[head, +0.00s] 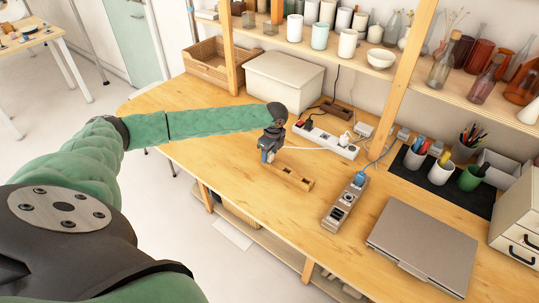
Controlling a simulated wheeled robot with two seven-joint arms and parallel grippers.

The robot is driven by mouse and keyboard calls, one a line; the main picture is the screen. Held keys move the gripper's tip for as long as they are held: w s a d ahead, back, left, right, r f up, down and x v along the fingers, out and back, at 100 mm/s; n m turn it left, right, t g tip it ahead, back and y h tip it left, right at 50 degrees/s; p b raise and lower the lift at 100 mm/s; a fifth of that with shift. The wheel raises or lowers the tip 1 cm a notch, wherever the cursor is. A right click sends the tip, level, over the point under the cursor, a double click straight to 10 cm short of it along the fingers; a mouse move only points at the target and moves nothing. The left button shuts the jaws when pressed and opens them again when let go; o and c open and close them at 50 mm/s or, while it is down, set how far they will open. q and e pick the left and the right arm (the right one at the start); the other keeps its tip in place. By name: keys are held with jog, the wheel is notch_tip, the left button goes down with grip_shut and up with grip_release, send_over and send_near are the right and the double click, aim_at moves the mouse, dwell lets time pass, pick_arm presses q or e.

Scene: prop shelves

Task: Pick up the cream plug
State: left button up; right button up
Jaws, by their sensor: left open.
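A small pale plug (345,139), which looks like the cream plug, stands at the right part of the white power strip (322,142). My left gripper (267,154) is open and points down by the left end of a wooden block with holes (292,180). It is left of the white strip and apart from the pale plug. A white cable (305,149) runs from beside the gripper towards the strip; the gripper hides its left end, so I cannot tell whether a plug is there. My right gripper is out of view.
A grey power strip (343,203) with a blue plug (359,179) lies front right, beside a closed laptop (423,245). A dark mat (473,191) holds pen cups. A white box (284,82) and shelf posts stand behind. The table's left part is clear.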

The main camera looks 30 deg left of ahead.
pick_arm(q)
jog(key=shift+f, duration=0.35)
jog(key=c, duration=1.1)
jog(key=shift+o, duration=0.2)
jog(key=shift+r, duration=0.1)
